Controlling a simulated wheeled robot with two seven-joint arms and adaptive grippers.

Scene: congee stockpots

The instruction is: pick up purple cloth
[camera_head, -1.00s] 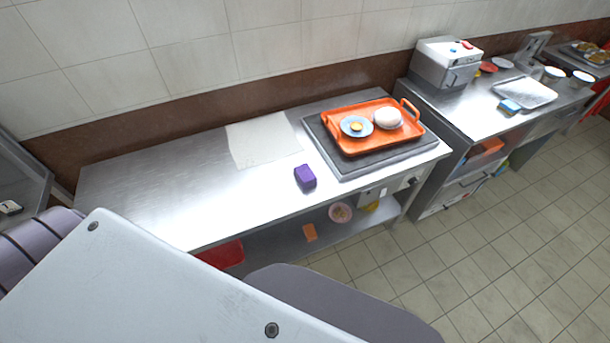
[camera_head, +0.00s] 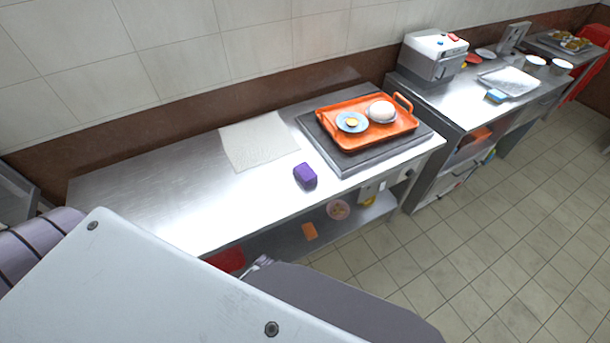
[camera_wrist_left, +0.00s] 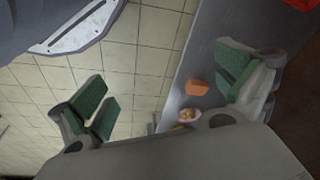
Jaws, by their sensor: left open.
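The purple cloth (camera_head: 305,176) is a small folded block on the steel counter (camera_head: 190,195), near its front edge and left of the dark griddle plate. My left gripper (camera_wrist_left: 165,95) is open and empty in the left wrist view, its green-padded fingers wide apart. Floor tiles and the counter's lower shelf show between and behind them. The purple cloth is not visible in that view. In the head view only a small part of a gripper shows at the edge of my arm, low and in front of the counter, apart from the cloth. My right gripper is not seen.
An orange tray (camera_head: 345,139) with a small plate (camera_head: 352,122) and a white bun (camera_head: 382,111) stands right of the cloth. A pale towel (camera_head: 254,143) lies behind it. The lower shelf holds an orange block (camera_wrist_left: 196,87) and a bowl (camera_wrist_left: 188,115).

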